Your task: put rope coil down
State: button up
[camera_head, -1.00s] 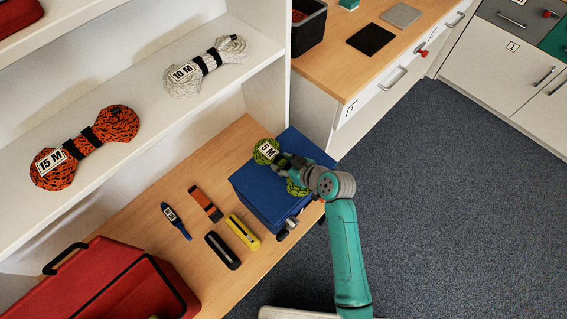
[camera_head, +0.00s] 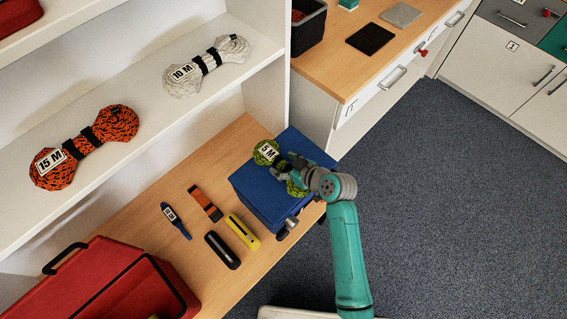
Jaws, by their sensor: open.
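A green rope coil (camera_head: 267,153) with a "5 M" label lies on top of the blue box (camera_head: 262,197), which stands on the wooden worktop. My gripper (camera_head: 288,165) is open at the coil's middle, low over the box top. Its wrist covers part of the coil, and the coil's right end shows just below it. Whether the fingers still touch the coil is too small to tell.
An orange "15 M" coil (camera_head: 84,147) and a white "10 M" coil (camera_head: 206,65) lie on the white shelf (camera_head: 137,72). A yellow tool (camera_head: 243,232), a black tool (camera_head: 222,250), an orange-black strap (camera_head: 205,203) and a blue tool (camera_head: 175,220) lie left of the box. A red toolbox (camera_head: 95,285) stands lower left.

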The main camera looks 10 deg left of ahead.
jog(key=v, duration=1.1)
jog(key=shift+s+d+r, duration=0.1)
jog(key=s+d+f+m+t+h, duration=0.25)
jog(key=s+d+m, duration=0.2)
jog(key=s, duration=0.45)
jog(key=s+d+f+m+t+h, duration=0.2)
jog(key=s+d+m+h, duration=0.1)
jog(key=s+d, duration=0.4)
jog(key=s+d+r+m+t+h, duration=0.1)
jog(key=s+d+r, duration=0.1)
jog(key=s+r, duration=0.5)
jog(key=s+d+r+m+t+h, duration=0.2)
jog(key=s+r, duration=0.5)
jog(key=s, duration=0.3)
jog(key=shift+s+d, duration=0.2)
jog(key=shift+s, duration=0.2)
jog(key=shift+o, duration=0.5)
jog(key=shift+r+t, duration=0.1)
jog(key=shift+t, duration=0.15)
